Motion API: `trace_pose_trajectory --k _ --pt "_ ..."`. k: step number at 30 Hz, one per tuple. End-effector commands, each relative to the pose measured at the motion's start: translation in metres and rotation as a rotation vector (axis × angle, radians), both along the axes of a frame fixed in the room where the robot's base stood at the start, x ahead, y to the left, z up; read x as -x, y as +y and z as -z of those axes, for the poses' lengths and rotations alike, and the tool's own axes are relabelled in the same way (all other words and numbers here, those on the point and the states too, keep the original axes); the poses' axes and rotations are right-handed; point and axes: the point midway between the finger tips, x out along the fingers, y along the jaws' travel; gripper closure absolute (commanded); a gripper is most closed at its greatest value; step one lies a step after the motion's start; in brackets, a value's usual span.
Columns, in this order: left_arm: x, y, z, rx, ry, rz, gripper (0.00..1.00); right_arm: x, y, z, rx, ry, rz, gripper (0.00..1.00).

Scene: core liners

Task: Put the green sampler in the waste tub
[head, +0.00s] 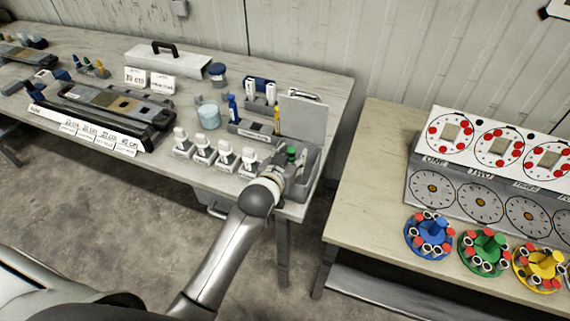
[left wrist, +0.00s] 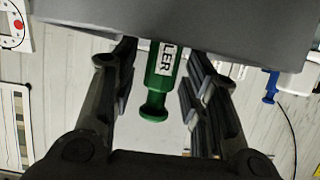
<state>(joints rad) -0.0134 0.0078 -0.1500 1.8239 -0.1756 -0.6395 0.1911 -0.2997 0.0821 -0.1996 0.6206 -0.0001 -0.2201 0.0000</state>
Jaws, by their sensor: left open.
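The green sampler (head: 291,153) stands at the front right corner of the left bench, by a grey holder (head: 314,158). In the left wrist view the green sampler (left wrist: 158,82) shows a white label reading "LER" and a round green end. My left gripper (head: 296,181) is at this corner. It is open, with its fingers on either side of the sampler and gaps between. A pale blue round tub (head: 208,117) stands farther back on the bench; I cannot read a label marking it as the waste tub. My right gripper is not in view.
Several white-topped bottles (head: 223,153) stand in a row left of my gripper. A blue bottle (head: 232,107) and a grey upright box (head: 303,116) stand behind. A dark core tray (head: 104,112) lies left. A second table (head: 362,205) holds dials and coloured pieces.

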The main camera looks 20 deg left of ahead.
Motion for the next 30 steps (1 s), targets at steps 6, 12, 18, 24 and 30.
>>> trace_pose_trajectory --k 6,12,18,24,30 --pt "0.025 0.001 -0.008 0.000 0.002 0.000 0.58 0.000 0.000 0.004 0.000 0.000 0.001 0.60" --pt "0.057 0.002 -0.020 0.001 0.002 0.000 0.58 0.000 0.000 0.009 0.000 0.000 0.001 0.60" --pt "0.086 0.003 -0.033 0.000 0.002 0.000 0.58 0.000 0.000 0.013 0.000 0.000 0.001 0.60" --pt "0.104 0.003 -0.041 -0.001 0.002 0.000 0.58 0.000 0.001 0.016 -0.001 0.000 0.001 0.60" --pt "0.109 0.004 -0.044 -0.001 0.002 0.000 0.58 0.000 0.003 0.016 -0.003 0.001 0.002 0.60"
